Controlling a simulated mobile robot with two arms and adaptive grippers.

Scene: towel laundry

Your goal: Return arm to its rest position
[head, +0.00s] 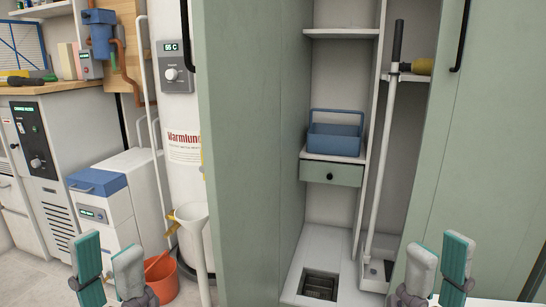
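My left gripper (109,272) is at the bottom left of the head view. Its two teal-and-grey fingers stand apart with nothing between them. My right gripper (438,268) is at the bottom right, its fingers also apart and empty. Both point up and forward in front of the cabinet area. The arms behind the grippers are mostly out of frame. No towel is visible.
An open green cabinet (245,130) holds a blue caddy (334,138) on a shelf, a small drawer (332,173) and a long-handled tool (384,150). At left are a white water heater (180,110), an orange bucket (161,277) and a blue-lidded white unit (103,210).

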